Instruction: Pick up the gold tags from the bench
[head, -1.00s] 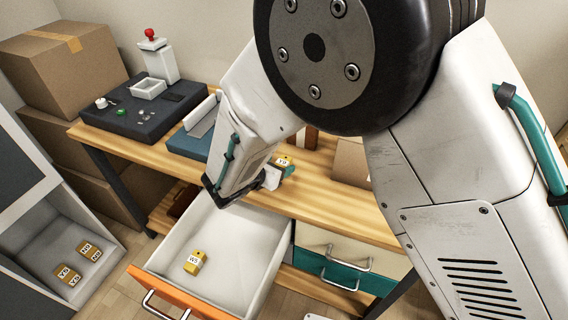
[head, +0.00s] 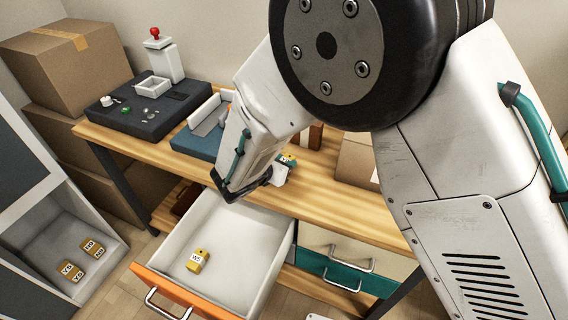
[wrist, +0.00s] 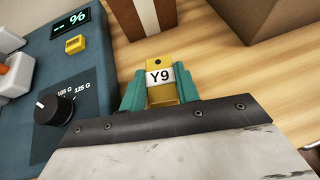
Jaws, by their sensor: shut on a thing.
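A gold tag marked Y9 (wrist: 161,92) sits between the teal fingers of my gripper (wrist: 160,95) in the wrist view. My gripper is shut on it over the wooden bench (head: 325,190). In the head view the tag (head: 288,158) shows just beyond my gripper (head: 284,168); I cannot tell whether it touches the bench top. Another gold tag (head: 196,261), with a white label, lies in the open drawer (head: 235,235). Gold tags (head: 71,271) (head: 93,248) also lie in the white cubby at the left. A small yellow piece (wrist: 75,44) sits on the blue device.
The blue device (wrist: 50,105) with a dial and display is left of my gripper in the wrist view. A brown upright block (wrist: 140,15) and a cardboard box (head: 356,160) stand close behind and right. A dark tray station (head: 140,110) is at the bench's left end.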

